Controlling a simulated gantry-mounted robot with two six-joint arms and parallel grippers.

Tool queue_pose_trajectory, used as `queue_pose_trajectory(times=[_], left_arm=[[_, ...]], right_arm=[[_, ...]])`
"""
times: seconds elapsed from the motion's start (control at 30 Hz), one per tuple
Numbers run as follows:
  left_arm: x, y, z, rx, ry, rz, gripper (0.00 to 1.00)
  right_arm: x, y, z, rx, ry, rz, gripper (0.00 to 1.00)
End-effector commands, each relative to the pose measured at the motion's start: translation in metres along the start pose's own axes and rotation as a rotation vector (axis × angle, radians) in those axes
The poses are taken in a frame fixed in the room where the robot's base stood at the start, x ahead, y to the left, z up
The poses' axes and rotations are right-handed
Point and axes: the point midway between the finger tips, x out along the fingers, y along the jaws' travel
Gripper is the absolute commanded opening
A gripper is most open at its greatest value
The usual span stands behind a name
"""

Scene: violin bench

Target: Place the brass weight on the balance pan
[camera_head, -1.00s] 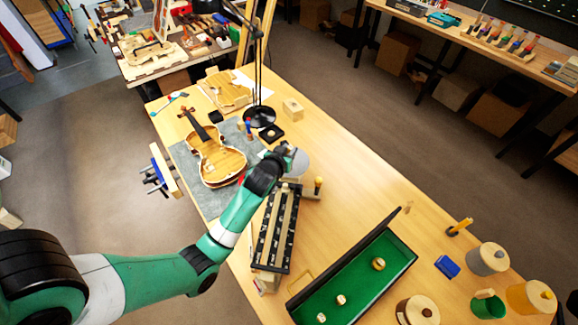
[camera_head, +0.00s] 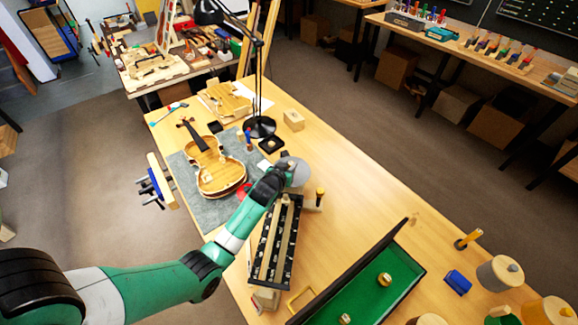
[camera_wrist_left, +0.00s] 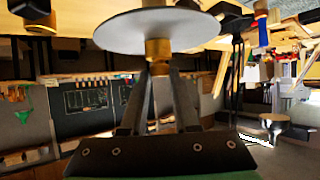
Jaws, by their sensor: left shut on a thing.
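The brass weight (camera_wrist_left: 158,49) is a small cylinder between the fingertips of my left gripper (camera_wrist_left: 159,66), which is shut on it. The wrist view is upside down. The balance pan (camera_wrist_left: 122,32) is a pale round disc right beside the weight there, and the weight overlaps its edge. I cannot tell if they touch. In the head view the pan (camera_head: 300,172) is a grey disc at the end of my left arm, which hides the weight and the fingertips. My right gripper is in no view.
A black slotted tray (camera_head: 268,262) lies in front of the pan. A green-lined case (camera_head: 365,291) holding small brass pieces lies to the right. A violin (camera_head: 222,178) rests on a grey mat (camera_head: 182,172) to the left. A lamp (camera_head: 260,127) stands behind. The table's middle right is clear.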

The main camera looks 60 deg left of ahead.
Motion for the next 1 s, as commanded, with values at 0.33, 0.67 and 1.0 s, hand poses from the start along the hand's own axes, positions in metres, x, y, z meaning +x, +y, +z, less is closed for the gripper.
queue_pose_trajectory(times=[0.33,0.67,1.0], left_arm=[[0.001,0.000,0.002,0.000,-0.001,0.000,0.59],[-0.015,0.001,-0.003,0.001,0.000,0.001,0.59],[-0.093,0.000,-0.003,0.000,-0.001,0.002,0.59]], right_arm=[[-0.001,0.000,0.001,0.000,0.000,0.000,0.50],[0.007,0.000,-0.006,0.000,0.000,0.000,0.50],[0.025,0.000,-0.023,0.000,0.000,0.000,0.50]])
